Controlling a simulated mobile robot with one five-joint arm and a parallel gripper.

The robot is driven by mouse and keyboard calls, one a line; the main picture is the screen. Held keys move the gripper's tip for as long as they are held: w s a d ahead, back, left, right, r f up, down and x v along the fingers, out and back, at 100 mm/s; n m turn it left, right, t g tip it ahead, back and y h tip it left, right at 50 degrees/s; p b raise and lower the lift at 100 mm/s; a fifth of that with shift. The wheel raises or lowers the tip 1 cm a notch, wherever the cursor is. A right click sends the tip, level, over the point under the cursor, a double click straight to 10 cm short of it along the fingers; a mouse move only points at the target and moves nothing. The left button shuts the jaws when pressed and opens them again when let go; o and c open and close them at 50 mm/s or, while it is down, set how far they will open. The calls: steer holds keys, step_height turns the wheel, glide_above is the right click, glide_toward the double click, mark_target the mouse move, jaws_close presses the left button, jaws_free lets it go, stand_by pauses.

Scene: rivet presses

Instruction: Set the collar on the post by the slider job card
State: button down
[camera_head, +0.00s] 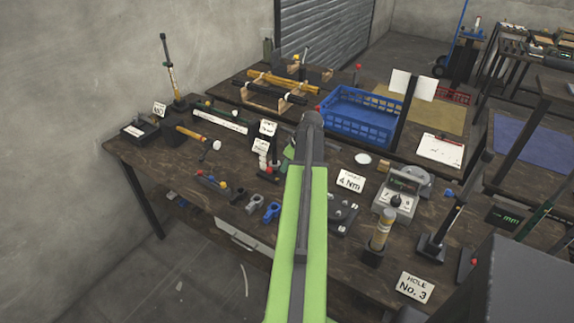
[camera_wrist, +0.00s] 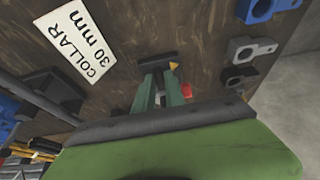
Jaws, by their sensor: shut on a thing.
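My gripper (camera_wrist: 160,88) is shut, with green fingers pointing down to the bench. What it grips is mostly hidden between the fingers, and I cannot make out its shape. In the head view my arm hides most of the gripper. A white card reading COLLAR 30 mm (camera_wrist: 78,45) lies to the left of the fingers in the wrist view. A dark bar-like piece (camera_wrist: 156,62) and a small red part (camera_wrist: 186,90) show by the fingertips. I cannot tell which post stands by the slider card; the small upright cards (camera_head: 262,146) are too small to read surely.
Blue (camera_head: 272,212) and grey (camera_head: 238,196) clamp pieces lie near the bench's front edge. A yellow-topped post (camera_head: 382,232) stands at right by the HOLE No. 3 card (camera_head: 415,288). A blue crate (camera_head: 358,115) and a gauge box (camera_head: 398,198) also stand nearby.

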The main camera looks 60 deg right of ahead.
steer(key=shift+f, duration=0.25)
steer(key=c, duration=1.4)
jaws_free()
steer(key=p+v, duration=1.6)
steer(key=v, duration=0.1)
steer(key=shift+r, duration=0.3)
